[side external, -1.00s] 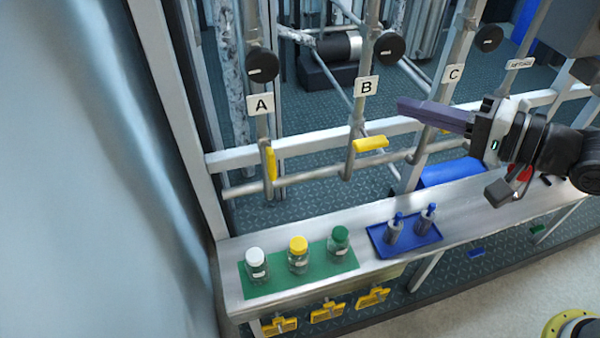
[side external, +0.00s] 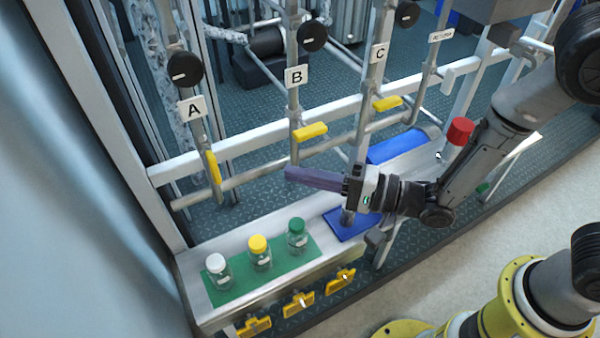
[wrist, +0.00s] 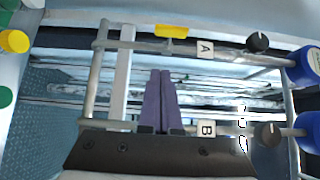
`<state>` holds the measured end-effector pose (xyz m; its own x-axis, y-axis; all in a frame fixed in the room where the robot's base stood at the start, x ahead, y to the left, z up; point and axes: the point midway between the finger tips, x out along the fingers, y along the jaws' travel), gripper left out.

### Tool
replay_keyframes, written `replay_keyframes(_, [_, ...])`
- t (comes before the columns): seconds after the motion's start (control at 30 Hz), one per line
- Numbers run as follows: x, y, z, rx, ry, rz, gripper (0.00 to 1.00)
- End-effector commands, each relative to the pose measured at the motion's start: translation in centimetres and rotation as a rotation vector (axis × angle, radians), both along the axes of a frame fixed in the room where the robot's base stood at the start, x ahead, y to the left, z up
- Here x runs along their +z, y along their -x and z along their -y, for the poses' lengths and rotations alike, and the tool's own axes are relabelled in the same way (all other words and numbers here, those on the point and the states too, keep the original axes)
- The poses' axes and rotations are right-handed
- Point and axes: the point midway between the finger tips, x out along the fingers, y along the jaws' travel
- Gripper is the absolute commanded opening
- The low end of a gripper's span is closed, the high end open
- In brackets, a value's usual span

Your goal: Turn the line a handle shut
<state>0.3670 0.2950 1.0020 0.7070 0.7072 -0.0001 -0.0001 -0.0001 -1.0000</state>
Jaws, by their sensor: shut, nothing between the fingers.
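The line A handle (side external: 212,168) is a yellow lever lying along its upright pipe, below the A label (side external: 191,108). In the wrist view the yellow handle (wrist: 172,31) shows at the top, beside the A label (wrist: 205,48). My gripper (side external: 288,173) has long purple fingers, shut and empty. In the side view it points left, below the line B handle (side external: 310,131) and to the right of the line A handle, apart from it. In the wrist view the fingers (wrist: 161,73) point up toward the line A pipe, with a gap.
The line B and line C (side external: 386,103) handles lie across their pipes. Black round knobs (side external: 185,69) sit above the labels. Below, a bench holds a green mat (side external: 235,287) with white-, yellow- and green-capped jars, and a blue tray (side external: 338,222) partly hidden by my gripper.

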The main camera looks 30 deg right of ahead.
Motion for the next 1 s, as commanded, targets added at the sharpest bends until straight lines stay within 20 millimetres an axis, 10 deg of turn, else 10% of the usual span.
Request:
replay_keyframes(0.33, [0.0,-4.9,-4.9,0.000,-0.001,0.001,0.00])
replay_keyframes(1.0, [0.1,-4.8,-8.8,0.000,0.000,0.000,0.00])
